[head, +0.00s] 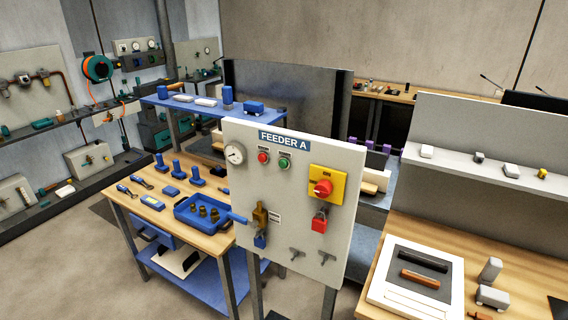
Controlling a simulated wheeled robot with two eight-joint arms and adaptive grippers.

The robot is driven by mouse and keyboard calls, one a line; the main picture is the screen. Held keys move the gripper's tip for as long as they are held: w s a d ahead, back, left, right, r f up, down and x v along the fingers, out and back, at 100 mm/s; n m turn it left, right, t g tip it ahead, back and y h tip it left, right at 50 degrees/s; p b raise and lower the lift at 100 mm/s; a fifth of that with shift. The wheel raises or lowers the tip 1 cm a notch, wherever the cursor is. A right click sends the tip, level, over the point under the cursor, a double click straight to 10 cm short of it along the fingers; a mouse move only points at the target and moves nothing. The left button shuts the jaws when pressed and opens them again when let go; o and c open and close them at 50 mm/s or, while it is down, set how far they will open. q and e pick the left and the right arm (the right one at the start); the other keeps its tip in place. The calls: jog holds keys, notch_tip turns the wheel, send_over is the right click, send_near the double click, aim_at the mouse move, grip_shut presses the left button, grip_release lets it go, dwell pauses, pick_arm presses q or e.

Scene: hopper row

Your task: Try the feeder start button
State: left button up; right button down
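The FEEDER A panel (296,205) stands upright in the middle of the head view, facing me at a slight angle. A green button (284,163), likely the start button, sits near its top beside a red button (263,157). A red rotary switch (323,188) on a yellow plate is at the right. A red padlock (319,222) hangs just below that switch. A brass valve (260,214) with a blue lock (260,240) is at lower left. A round gauge (235,153) is at upper left. Neither of my grippers shows in the view.
A wooden bench (137,205) with blue tools and a blue tray (190,223) stands left of the panel. A right-hand bench (450,240) holds a white board (383,287). Two empty hooks (297,254) are low on the panel. Open floor (90,270) lies at lower left.

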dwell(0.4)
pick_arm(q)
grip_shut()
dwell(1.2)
